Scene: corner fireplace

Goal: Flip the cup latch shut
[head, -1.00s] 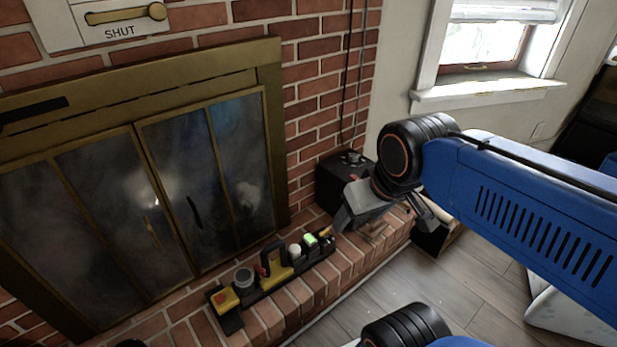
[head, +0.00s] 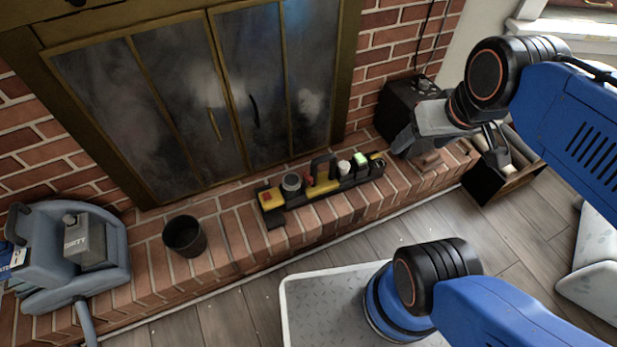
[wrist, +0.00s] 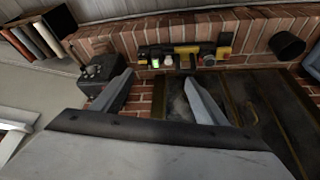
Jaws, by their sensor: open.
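I cannot make out a part that is plainly the cup latch. A yellow-and-black device (head: 322,184) lies along the brick hearth, with a black handle, a grey round part and a small green part. It also shows at the top of the wrist view (wrist: 185,50). A grey-blue machine (head: 75,255) at the left has a tank marked DIRTY (head: 88,240). My gripper (head: 447,155) is open and empty near the hearth's right end, to the right of the yellow-and-black device and apart from it. Its two fingers are spread in the wrist view (wrist: 157,78).
A black cup (head: 185,238) stands on the hearth left of the device. A dark box (head: 408,104) stands at the hearth's right end, close behind my gripper. A crate (head: 512,186) is on the floor at right. Glass fireplace doors (head: 200,100) stand behind the hearth.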

